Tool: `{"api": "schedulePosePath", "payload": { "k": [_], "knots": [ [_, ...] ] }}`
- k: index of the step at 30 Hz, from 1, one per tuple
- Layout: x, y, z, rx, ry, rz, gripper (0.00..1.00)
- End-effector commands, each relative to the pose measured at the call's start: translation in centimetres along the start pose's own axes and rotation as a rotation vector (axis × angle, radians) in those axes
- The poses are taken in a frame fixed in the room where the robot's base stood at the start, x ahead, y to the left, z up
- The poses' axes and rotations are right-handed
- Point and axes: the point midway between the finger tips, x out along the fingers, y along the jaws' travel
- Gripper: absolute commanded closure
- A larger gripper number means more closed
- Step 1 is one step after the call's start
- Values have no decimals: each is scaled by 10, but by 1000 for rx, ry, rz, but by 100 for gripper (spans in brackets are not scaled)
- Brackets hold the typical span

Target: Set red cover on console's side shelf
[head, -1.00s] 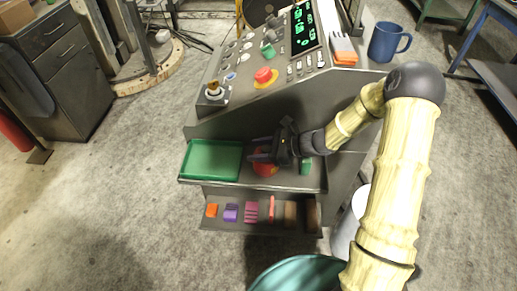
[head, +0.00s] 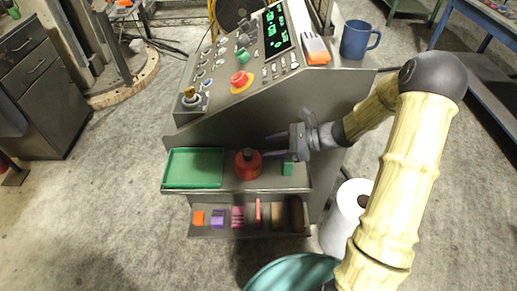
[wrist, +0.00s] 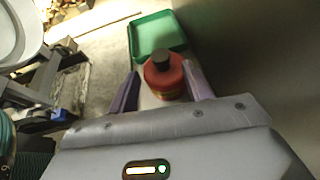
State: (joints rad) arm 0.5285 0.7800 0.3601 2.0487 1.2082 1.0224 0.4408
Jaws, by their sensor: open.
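A red, rounded bottle-like thing (head: 248,167) with a dark top stands upright on the console's side shelf (head: 228,189). It is the only red thing standing on that shelf; I cannot tell if it is the task's red cover. It also shows in the wrist view (wrist: 165,82), with a pale label on its side. My gripper (head: 269,146) is open and empty, to the right of the red thing and a little higher in the picture, apart from it. In the wrist view, the red thing appears beyond and between the fingertips (wrist: 161,69).
A green tray (head: 194,184) lies left of the red thing. A small green block (head: 288,168) is to its right. A lower rack (head: 210,232) holds several coloured pieces. The sloped console panel, with a red button (head: 239,79), rises behind. A blue mug (head: 357,40) stands on top.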

Motion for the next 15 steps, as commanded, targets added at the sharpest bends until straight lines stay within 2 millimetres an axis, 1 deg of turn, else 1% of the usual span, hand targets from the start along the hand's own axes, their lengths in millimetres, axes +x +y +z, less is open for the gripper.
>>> {"api": "schedulePosePath", "payload": {
  "k": [1, 4, 15],
  "knots": [
    [-5, 0, 0, 0, 1, -2, 50],
    [-9, 0, 0, 0, 1, 0, 50],
    [-9, 0, 0, 0, 1, 1, 50]
  ]
}}
